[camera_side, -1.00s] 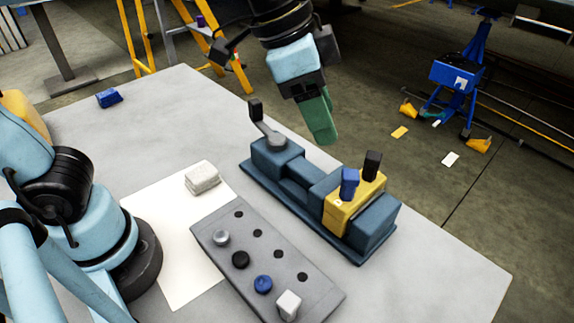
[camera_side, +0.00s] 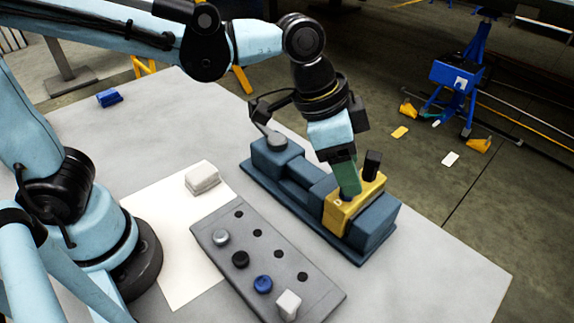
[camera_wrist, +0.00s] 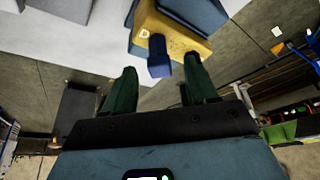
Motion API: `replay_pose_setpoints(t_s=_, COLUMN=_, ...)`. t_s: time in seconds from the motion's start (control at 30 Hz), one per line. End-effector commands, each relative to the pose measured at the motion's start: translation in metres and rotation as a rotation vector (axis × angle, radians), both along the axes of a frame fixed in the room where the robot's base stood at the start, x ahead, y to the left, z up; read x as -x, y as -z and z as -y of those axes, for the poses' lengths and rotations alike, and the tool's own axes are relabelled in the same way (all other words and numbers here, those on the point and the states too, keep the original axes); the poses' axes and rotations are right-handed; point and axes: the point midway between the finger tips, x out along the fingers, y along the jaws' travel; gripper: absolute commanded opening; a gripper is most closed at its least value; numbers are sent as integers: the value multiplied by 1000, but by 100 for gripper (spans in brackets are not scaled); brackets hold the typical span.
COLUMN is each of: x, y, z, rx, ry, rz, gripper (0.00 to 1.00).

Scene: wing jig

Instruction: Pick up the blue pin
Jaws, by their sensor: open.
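The blue pin (camera_wrist: 159,58) stands in the yellow block (camera_side: 368,197) on the blue vise-like jig (camera_side: 300,188). In the wrist view it lies between my two green fingers, with a gap showing on each side. My gripper (camera_side: 348,190) is open and low over the yellow block, its fingers around the pin.
A grey rack (camera_side: 222,244) in front of the jig holds silver, black, blue and white-topped pins beside empty holes. A white block (camera_side: 202,178) lies on a white sheet (camera_side: 165,225). A small blue object (camera_side: 109,97) is at the table's far left.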

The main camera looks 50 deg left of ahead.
Motion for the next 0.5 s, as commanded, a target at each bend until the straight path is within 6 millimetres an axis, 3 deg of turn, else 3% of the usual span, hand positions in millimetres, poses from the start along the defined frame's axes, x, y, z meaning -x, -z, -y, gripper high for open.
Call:
replay_pose_setpoints(t_s=0.2, x=-6, y=19, z=7, rx=1, ry=0, rz=2, gripper=57)
replay_pose_setpoints(t_s=0.5, x=-6, y=21, z=7, rx=0, ry=-1, rz=3, gripper=56)
